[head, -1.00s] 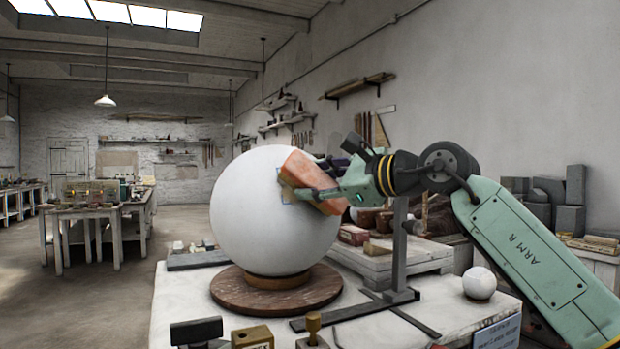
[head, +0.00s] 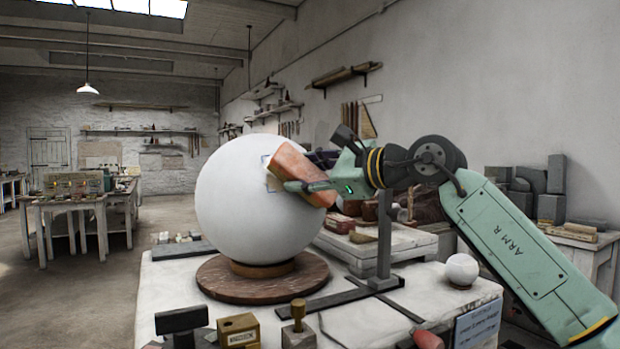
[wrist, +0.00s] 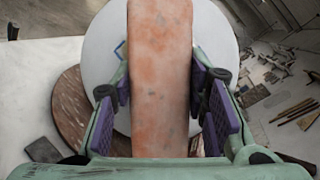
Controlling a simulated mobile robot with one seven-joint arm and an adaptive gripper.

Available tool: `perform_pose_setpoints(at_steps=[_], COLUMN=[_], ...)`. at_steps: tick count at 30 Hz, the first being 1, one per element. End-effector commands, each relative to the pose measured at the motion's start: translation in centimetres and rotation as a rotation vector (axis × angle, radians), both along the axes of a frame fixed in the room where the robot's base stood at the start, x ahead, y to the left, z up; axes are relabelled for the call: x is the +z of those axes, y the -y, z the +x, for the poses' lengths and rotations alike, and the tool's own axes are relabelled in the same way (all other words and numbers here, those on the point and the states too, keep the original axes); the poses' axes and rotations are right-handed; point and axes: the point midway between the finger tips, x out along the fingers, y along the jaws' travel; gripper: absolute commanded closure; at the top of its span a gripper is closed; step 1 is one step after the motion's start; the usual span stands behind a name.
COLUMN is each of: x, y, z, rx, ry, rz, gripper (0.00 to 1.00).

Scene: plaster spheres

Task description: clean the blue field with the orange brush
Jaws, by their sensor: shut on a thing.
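A large white plaster sphere (head: 240,210) rests on a round brown turntable (head: 225,283) on the white workbench. The blue field shows on the sphere's upper right as a thin blue outline (head: 265,159), mostly hidden behind the orange brush. A bit of blue line also shows in the wrist view (wrist: 121,50). The orange brush (head: 294,165) is a thick block, tilted, with its pale side toward the sphere. It looks to be at the surface; I cannot tell whether it touches. My gripper (head: 308,184) is shut on the brush, with a finger on each side in the wrist view (wrist: 162,98).
A dark metal stand (head: 384,235) rises right of the sphere. A small white ball (head: 461,270) sits at the bench's right. Wooden and dark blocks (head: 239,330) line the front edge. A raised pale board (head: 375,245) with blocks stands behind.

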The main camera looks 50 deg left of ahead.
Motion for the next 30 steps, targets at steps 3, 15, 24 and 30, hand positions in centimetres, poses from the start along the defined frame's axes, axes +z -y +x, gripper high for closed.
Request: perform_pose_setpoints(at_steps=[3, 15, 24, 30], x=[0.6, 1.8, 2.0, 1.8], y=[-0.2, -1.0, -1.2, -0.7], z=[-0.5, -1.8, -2.1, -1.7], rx=[-0.001, 0.0, -0.001, -0.002], ry=[0.001, 0.001, -0.001, -0.002], rz=[0.001, 0.0, 0.001, 0.001], gripper=[0.91, 0.91, 0.91, 0.91])
